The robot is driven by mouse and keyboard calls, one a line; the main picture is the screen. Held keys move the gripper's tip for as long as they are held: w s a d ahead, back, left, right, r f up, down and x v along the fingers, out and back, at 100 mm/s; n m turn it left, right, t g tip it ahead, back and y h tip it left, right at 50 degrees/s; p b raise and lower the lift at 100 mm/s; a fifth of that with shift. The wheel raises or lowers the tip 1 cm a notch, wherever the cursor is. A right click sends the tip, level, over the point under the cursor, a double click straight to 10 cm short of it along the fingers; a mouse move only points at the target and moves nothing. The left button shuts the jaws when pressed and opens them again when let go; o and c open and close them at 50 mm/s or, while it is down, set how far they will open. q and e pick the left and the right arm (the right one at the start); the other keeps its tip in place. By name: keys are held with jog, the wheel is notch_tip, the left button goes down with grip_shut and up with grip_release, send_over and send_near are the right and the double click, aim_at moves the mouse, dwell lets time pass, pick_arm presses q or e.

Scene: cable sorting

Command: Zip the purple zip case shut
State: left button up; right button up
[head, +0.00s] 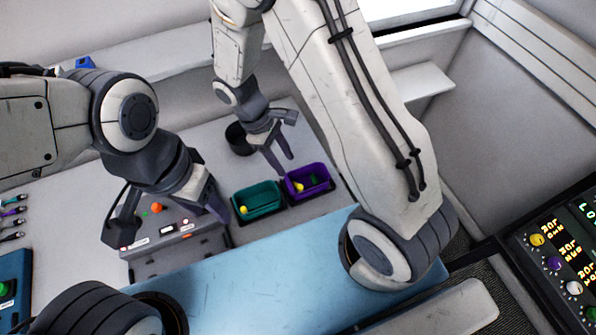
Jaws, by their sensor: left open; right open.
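The purple zip case (322,190) is an open-topped box right of the middle of the head view. Its top stands open, and a yellow piece (298,187) and a dark green piece (314,179) show inside. I cannot make out a zip slider. My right gripper (287,166) is open, with its fingers pointing down by the case's back left edge. I cannot tell whether they touch it. My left gripper (170,218) is open and empty over the grey panel box, left of the cases.
A teal case (260,211) with a yellow piece in it stands just left of the purple one. A grey panel box (170,258) with buttons is further left. A dark round pot (238,138) stands behind. Cable ends (12,212) lie at the far left.

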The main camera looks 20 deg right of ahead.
aim_at(300, 186)
jog(key=p+x, duration=0.2)
jog(key=x, duration=0.7)
jog(key=shift+d, duration=0.15)
jog(key=shift+x, duration=0.75)
grip_shut()
dwell(0.5)
